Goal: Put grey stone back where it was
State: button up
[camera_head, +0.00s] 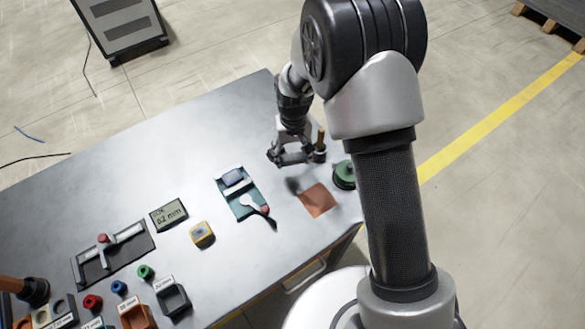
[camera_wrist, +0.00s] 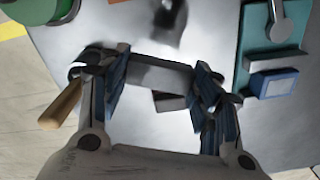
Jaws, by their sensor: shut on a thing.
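My gripper (camera_head: 288,158) is over the far right part of the table in the head view. In the wrist view my gripper (camera_wrist: 163,88) is shut on a grey block, the grey stone (camera_wrist: 160,74), which spans the space between the blue-padded fingers. A small darker patch shows just below the stone; I cannot tell whether it is another face of it or something beneath. In the head view the fingers largely hide the stone. I cannot tell how far it is above the table.
A wooden-handled tool (camera_head: 320,141) stands close beside my gripper. A green round thing (camera_head: 344,175) and a copper-coloured square (camera_head: 318,200) lie near the table's right edge. A teal fixture (camera_head: 243,206) is to the left. Bare table (camera_head: 180,150) lies farther left.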

aim_at(293, 172)
jog(key=shift+f+b, duration=0.65)
jog(key=shift+f, duration=2.35)
jog(key=shift+f, duration=0.1)
jog(key=shift+f, duration=0.15)
jog(key=o, duration=1)
jog(key=shift+r, duration=0.2)
